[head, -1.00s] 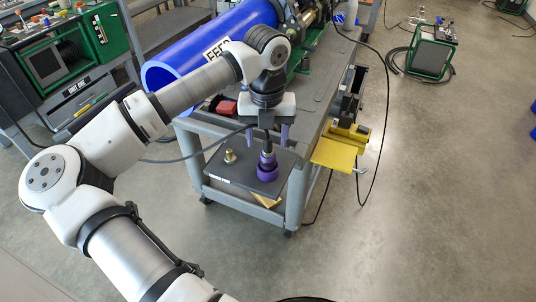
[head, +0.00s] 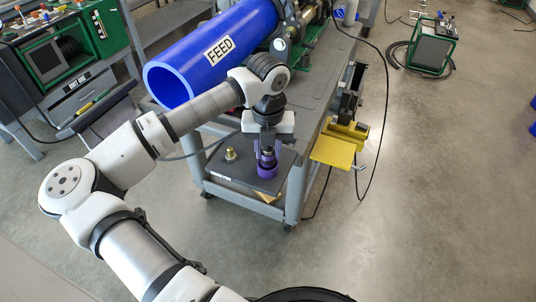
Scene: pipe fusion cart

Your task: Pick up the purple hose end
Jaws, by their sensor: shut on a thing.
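The purple hose end (head: 267,170) stands upright on a small dark shelf (head: 240,181) at the near end of the grey cart. A dark upper part of it shows between my fingers. My gripper (head: 267,158) is above it, pointing down, with its purple fingers closed around the hose end's upper part. The base of the hose end appears to still rest on the shelf. The exact finger contact is small and partly hidden.
A brass fitting (head: 231,154) stands on the shelf just left of the hose end. A large blue pipe (head: 205,60) marked FEED lies on the cart above. A yellow tray (head: 335,152) sticks out at the cart's right side. Open floor lies to the right.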

